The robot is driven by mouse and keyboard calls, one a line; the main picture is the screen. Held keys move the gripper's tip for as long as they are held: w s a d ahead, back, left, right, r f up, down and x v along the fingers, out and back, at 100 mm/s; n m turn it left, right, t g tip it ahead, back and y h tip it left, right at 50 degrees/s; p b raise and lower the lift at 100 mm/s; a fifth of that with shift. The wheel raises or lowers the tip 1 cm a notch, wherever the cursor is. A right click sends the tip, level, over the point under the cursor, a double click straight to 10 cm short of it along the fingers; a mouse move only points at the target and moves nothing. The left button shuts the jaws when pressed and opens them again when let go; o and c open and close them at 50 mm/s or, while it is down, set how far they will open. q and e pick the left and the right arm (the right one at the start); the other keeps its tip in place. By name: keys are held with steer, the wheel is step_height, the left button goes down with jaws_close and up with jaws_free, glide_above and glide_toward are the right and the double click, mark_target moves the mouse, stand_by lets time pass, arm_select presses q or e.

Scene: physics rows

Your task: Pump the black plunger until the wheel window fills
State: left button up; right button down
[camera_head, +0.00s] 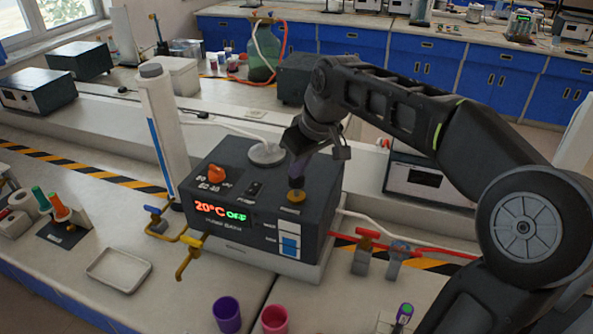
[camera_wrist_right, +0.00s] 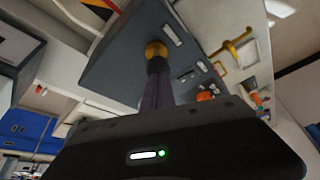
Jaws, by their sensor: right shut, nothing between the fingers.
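The pump bath (camera_head: 225,228) is a dark box with a lit display reading 20°C OFF. The black plunger (camera_head: 296,184) stands in a gold collar on its top, near the right front; it also shows in the right wrist view (camera_wrist_right: 156,65). My right gripper (camera_head: 298,168) points down over the plunger, shut with nothing held. Its purple fingertips (camera_wrist_right: 158,86) are at the plunger's top; whether they touch is hard to tell. A window on the front face (camera_head: 289,243) shows blue and white. I cannot tell whether it is the wheel window. My left gripper is not in view.
A tall white cylinder (camera_head: 158,125) stands at the bath's left back corner. A yellow tap (camera_head: 190,255) and a blue valve (camera_head: 155,218) are at its left; red and blue valves (camera_head: 366,250) stand at its right. Purple and pink cups (camera_head: 227,314) stand in front.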

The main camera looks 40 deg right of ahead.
steer(key=shift+r+p, duration=0.45)
steer(key=shift+r, duration=0.45)
step_height(320, 180, up, 5)
steer(key=p, duration=0.4)
stand_by(0.5)
